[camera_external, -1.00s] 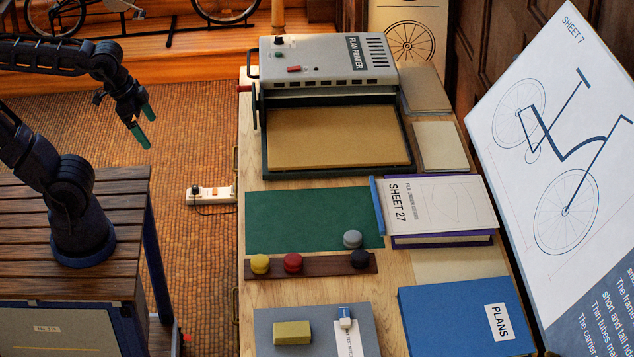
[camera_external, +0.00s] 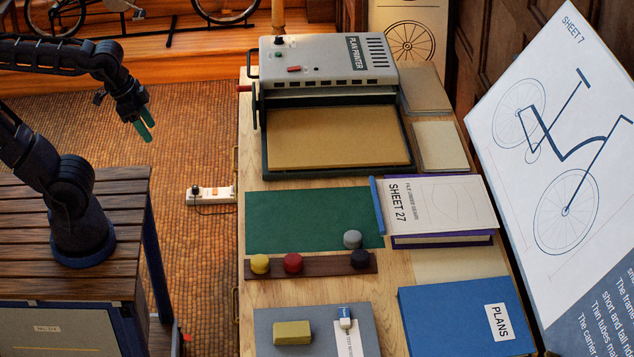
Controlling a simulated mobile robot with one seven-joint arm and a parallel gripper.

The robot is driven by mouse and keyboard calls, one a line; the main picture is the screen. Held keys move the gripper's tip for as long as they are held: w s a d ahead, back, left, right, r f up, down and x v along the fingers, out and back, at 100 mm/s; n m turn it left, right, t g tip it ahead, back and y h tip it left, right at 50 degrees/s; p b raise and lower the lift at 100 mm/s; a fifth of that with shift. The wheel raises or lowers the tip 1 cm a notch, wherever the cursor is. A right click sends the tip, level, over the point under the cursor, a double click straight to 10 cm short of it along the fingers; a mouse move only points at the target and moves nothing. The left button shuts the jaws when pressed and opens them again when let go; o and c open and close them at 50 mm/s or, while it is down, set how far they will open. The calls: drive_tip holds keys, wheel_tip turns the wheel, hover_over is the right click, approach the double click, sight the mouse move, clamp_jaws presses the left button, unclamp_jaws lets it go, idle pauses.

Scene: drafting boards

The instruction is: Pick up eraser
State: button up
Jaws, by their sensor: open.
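A small white block with a blue sleeve, looking like an eraser (camera_external: 345,316), lies at the front of the table on a grey board (camera_external: 267,320). It touches or overlaps a white printed slip (camera_external: 348,343). A plain yellow block (camera_external: 292,333) lies to its left on the same board. My gripper (camera_external: 146,125), with teal fingertips, is open and empty. It hangs over the floor left of the table, far up and left of the eraser.
A wooden strip with yellow, red and dark knobs (camera_external: 292,263) lies behind the grey board, near a green mat (camera_external: 300,218). A blue PLANS folder (camera_external: 450,325) lies to the right. The plan printer (camera_external: 325,62) stands at the back. A slatted bench (camera_external: 110,190) is at left.

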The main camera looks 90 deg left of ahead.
drive_tip(key=w+d+n+g+h, duration=0.15)
drive_tip(key=w+d+n, duration=0.25)
drive_tip(key=w, duration=0.8)
drive_tip(key=n+g+h, duration=0.3)
drive_tip(key=n, duration=1.1)
hover_over(345, 315)
drive_tip(key=a, duration=0.5)
wheel_tip(345, 315, down, 30)
drive_tip(key=shift+x, duration=5.3)
drive_tip(key=shift+s, duration=0.1)
drive_tip(key=c, duration=1.1)
drive_tip(key=shift+o, duration=0.2)
drive_tip(key=shift+r, duration=0.15)
